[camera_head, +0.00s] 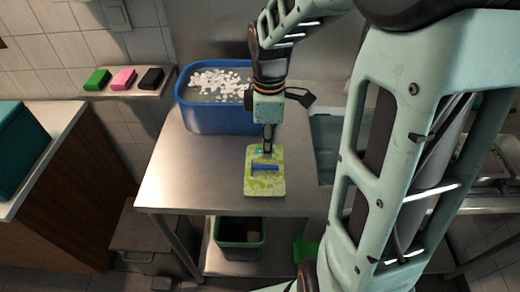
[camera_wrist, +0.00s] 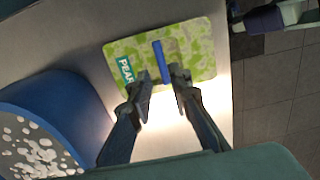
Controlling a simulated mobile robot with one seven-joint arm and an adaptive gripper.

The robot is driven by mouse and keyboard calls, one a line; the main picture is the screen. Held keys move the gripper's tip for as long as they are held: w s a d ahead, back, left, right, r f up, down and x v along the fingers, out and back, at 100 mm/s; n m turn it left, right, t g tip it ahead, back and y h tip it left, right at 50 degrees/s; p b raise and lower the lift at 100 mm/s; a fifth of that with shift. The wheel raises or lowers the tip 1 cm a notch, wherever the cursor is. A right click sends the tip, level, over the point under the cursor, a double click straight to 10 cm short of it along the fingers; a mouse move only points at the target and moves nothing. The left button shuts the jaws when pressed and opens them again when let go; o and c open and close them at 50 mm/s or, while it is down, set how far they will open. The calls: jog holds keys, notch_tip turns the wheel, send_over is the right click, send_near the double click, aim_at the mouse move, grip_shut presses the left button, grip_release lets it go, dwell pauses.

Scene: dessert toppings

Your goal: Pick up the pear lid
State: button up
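The pear lid (camera_head: 264,185) is a flat, green-patterned rectangle with a raised blue handle. It lies on the steel table near its front edge. The wrist view shows the pear lid (camera_wrist: 200,60) with a teal "PEAR" label beside the blue handle (camera_wrist: 160,58). My gripper (camera_wrist: 162,82) points down at the lid, also seen in the head view (camera_head: 267,150). Its two fingers are apart, one on each side of the handle's near end, with nothing visibly clamped. I cannot tell whether the fingertips touch the lid.
A blue tub (camera_head: 222,119) of white pieces in liquid stands behind the lid on the table (camera_head: 190,180). Green, pink and black blocks (camera_head: 123,79) sit on a wall shelf. A dark bin (camera_head: 239,240) stands below. The table left of the lid is clear.

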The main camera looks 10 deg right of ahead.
aim_at(265, 166)
jog(key=f, duration=0.7)
jog(key=shift+a+f, duration=0.25)
jog(key=shift+f, duration=0.05)
jog(key=shift+c, duration=0.3)
grip_shut()
